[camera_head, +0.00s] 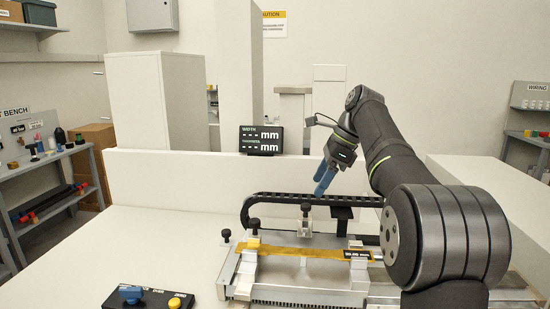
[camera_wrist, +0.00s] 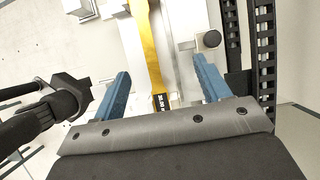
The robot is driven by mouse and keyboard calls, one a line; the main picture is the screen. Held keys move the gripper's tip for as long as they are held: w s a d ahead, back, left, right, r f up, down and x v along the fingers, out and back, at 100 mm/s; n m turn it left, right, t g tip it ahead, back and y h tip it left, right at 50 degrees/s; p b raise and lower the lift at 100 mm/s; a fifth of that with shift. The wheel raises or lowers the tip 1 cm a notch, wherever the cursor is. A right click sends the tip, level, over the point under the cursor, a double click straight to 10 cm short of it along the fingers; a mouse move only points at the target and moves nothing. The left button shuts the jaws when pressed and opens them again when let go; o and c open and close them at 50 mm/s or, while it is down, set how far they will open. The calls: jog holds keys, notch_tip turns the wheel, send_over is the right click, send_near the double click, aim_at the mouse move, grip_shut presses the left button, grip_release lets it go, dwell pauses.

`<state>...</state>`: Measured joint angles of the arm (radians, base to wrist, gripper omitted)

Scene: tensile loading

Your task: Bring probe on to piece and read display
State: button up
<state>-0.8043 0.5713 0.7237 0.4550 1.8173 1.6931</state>
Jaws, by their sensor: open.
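The piece is a flat yellow strip (camera_head: 285,250) lying lengthwise on a metal fixture (camera_head: 310,285), with a dark label at its right end. The strip also shows between my fingers in the wrist view (camera_wrist: 152,50). A small metal part with a black knob (camera_head: 305,210) stands at the middle of the strip and may be the probe; whether it touches the strip I cannot tell. The display (camera_head: 262,140) shows dashes for width and thickness in mm. My gripper (camera_head: 324,178) has blue fingers, open and empty, above and behind the fixture; it also shows in the wrist view (camera_wrist: 160,66).
A black control box (camera_head: 150,300) with a blue lever and yellow button sits at front left. A black cable chain (camera_head: 280,198) runs behind the fixture. A low white wall (camera_head: 180,180) stands at the back.

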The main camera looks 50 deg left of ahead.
jog(key=f+g+y, duration=0.1)
jog(key=s+f+g+y, duration=0.1)
jog(key=f, duration=0.1)
jog(key=f+g+y, duration=0.1)
jog(key=shift+s+d+f+n, duration=0.15)
jog(key=shift+s+f+n, duration=0.05)
jog(key=shift+s+n, duration=0.1)
jog(key=c, duration=0.4)
jog(key=m+t+y, duration=0.7)
jog(key=m+y, duration=0.3)
jog(key=y, duration=0.2)
send_near(309, 207)
jog(key=a, duration=1.1)
jog(key=shift+w+a+r, duration=0.15)
jog(key=shift+a, duration=0.05)
jog(key=c, duration=0.8)
